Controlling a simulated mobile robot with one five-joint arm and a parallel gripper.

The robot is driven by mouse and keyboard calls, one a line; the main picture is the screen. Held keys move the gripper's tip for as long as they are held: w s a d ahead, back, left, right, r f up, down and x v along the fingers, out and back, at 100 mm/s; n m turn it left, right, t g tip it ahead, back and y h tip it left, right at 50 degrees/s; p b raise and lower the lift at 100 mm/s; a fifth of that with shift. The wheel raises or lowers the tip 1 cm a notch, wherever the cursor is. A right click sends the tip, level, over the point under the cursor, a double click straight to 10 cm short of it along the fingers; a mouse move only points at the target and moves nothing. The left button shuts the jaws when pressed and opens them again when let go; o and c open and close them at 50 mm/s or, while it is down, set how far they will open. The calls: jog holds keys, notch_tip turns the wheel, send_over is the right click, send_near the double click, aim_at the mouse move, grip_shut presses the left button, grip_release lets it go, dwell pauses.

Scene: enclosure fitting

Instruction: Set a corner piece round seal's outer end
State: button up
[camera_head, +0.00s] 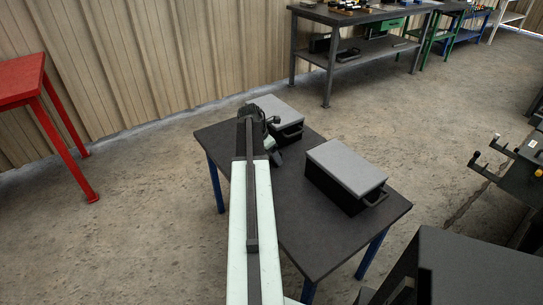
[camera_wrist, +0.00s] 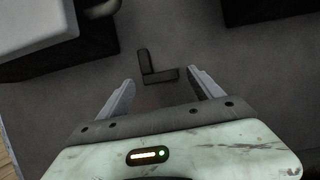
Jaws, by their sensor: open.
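A small dark L-shaped corner piece (camera_wrist: 161,75) lies on the dark table top in the wrist view. My gripper (camera_wrist: 161,80) is open, its two pale fingers apart on either side of the piece's near arm. No contact shows, and I cannot tell the height gap. In the head view my gripper (camera_head: 272,152) is over the table beside the far box; my arm hides part of it, and the corner piece cannot be made out. I cannot make out the seal in either view.
A dark table (camera_head: 310,238) with blue legs carries two black boxes with grey lids, a far one (camera_head: 283,108) and a nearer right one (camera_head: 346,168). In the wrist view, a box (camera_wrist: 80,55) stands at upper left and a dark shape (camera_wrist: 265,8) at upper right.

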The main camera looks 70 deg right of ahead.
jog(key=p+v, duration=0.8)
jog(key=v, duration=0.2)
jog(key=shift+a, duration=0.1)
